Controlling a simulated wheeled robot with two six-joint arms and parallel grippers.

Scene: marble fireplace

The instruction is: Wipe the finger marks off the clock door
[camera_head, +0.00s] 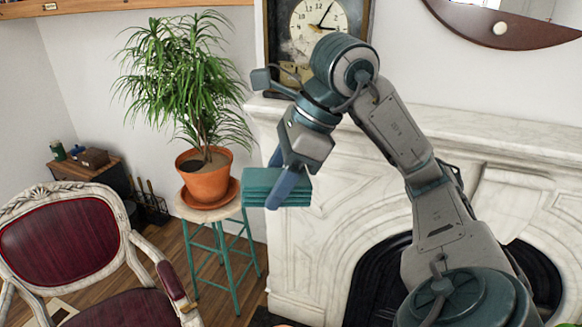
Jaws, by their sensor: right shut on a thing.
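The clock (318,22) stands on the mantel at the top of the view, in a dark case with a cream dial. Its top is cut off by the frame, and my right arm hides much of its lower door. Finger marks cannot be told clearly at this size. My right gripper (280,182) is in front of the mantel, below and a little left of the clock, pointing down. It is shut on a folded teal cloth (257,190), which hangs level in the air, apart from the clock. My left gripper is not in view.
A potted plant (205,184) stands on a teal-legged stool (222,245) left of the cloth. A burgundy armchair (62,240) is at the lower left. The white marble mantel (450,128) runs right, with a round wood-framed mirror (480,24) above it.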

